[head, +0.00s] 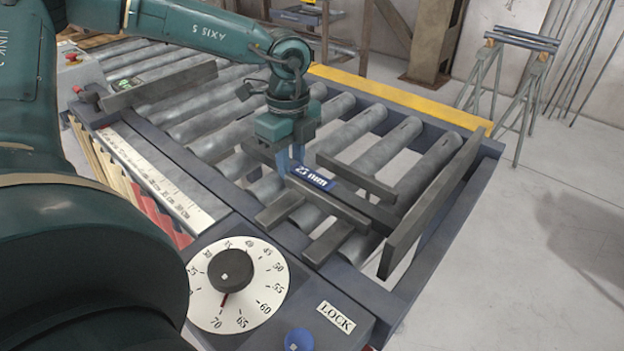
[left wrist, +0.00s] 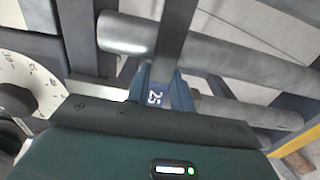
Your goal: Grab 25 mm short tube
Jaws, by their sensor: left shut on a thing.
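The 25 mm short tube (head: 365,208) is a dark grey bar with a blue "25 mm" label on its near end. It lies over the roller conveyor, among other dark bars. My left gripper (head: 290,165) points down at the labelled end and is shut on it. In the left wrist view, the tube (left wrist: 178,38) runs up and away from between the fingers (left wrist: 163,85), with "25" readable on the blue label. The fingers partly cover the labelled end. My right gripper is not in view.
Dark bars (head: 355,178) lie close on both sides of the tube. A tall dark plate (head: 432,198) stands at the conveyor's right end. A dial (head: 262,287) and a LOCK label (head: 336,317) are at the front. Open floor lies to the right.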

